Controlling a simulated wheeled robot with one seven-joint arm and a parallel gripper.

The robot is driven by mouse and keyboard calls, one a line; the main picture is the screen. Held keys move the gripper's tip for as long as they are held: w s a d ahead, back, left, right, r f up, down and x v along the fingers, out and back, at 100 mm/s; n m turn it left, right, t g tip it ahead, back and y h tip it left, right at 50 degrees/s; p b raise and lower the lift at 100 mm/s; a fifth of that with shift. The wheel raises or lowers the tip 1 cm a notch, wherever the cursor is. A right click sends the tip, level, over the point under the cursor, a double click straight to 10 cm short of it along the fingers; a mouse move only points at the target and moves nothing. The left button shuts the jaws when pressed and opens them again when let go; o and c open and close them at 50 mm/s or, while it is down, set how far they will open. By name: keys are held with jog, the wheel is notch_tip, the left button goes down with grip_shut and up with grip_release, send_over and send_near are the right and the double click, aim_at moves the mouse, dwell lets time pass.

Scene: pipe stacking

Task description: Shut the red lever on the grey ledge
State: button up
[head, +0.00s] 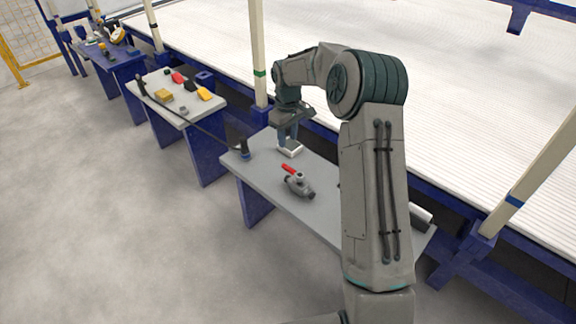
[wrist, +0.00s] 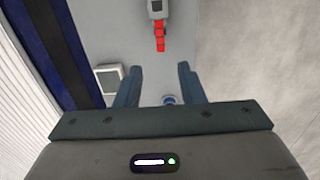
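The red lever (head: 289,169) sits on top of a grey valve (head: 299,185) that lies on the grey ledge (head: 325,211). The lever points up and left in the head view, away from the valve's middle. In the wrist view the red lever (wrist: 160,40) shows at the top, pointing down from the grey valve (wrist: 157,8), which the frame edge cuts off. My gripper (head: 289,142) hangs over the far left part of the ledge, apart from the lever. In the wrist view my gripper's fingers (wrist: 158,72) are spread with nothing between their tips.
A white square box (head: 291,150) lies under and beside my gripper; it also shows in the wrist view (wrist: 109,80). My arm hides part of the ledge's right side. A white cylinder (head: 422,215) lies there.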

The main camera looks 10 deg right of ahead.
aim_at(288, 167)
notch_tip(288, 167, down, 12)
jog(key=shift+r+b, duration=0.1)
jog(key=shift+b, duration=0.9)
grip_shut()
